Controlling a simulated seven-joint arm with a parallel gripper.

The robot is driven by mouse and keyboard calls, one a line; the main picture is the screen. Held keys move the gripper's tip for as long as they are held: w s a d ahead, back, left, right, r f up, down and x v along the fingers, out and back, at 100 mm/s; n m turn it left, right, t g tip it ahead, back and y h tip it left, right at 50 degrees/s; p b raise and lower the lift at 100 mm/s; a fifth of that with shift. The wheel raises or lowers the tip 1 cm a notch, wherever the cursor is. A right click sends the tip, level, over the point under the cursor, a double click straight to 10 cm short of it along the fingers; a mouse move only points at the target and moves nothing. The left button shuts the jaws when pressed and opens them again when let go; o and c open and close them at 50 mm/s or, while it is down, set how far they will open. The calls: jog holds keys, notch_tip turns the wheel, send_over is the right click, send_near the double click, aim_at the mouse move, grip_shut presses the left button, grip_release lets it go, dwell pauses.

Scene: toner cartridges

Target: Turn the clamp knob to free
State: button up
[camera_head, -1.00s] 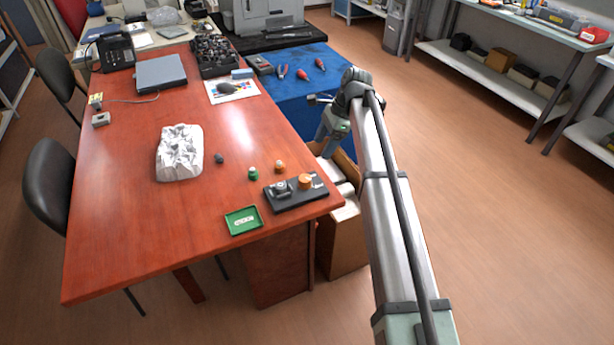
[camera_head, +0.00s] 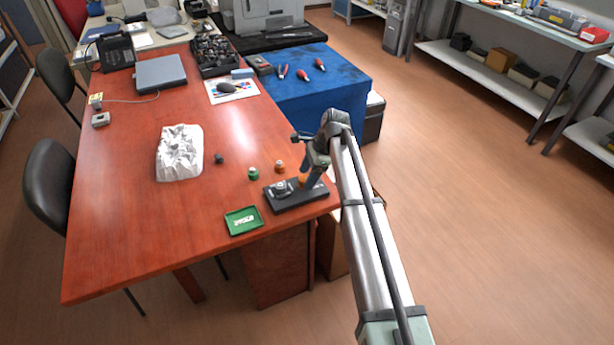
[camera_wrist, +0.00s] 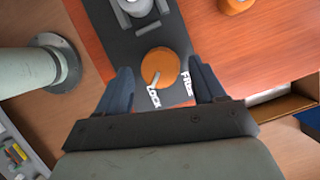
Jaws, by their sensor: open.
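The clamp knob (camera_wrist: 159,67) is a round orange knob with a pale pointer line, on a dark fixture base (camera_head: 290,203) near the front right corner of the red table. In the wrist view the words LOCK and FREE are printed beside it, and the pointer lies toward LOCK. My gripper (camera_wrist: 162,88) is open above the knob, with one blue finger to each side of it and apart from it. In the head view my gripper (camera_head: 308,178) hides most of the knob. A grey clamped part (camera_head: 281,187) sits on the base's left.
A green tray (camera_head: 243,220) lies left of the base. A green-capped piece (camera_head: 253,174) and an orange-capped piece (camera_head: 280,167) stand behind it. A crumpled white bag (camera_head: 180,153) lies farther left. An open box stands beside the table's right edge.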

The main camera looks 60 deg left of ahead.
jog(key=shift+s+f, duration=0.25)
jog(key=shift+f, duration=0.25)
jog(key=shift+c, duration=0.4)
jog(key=c, duration=1)
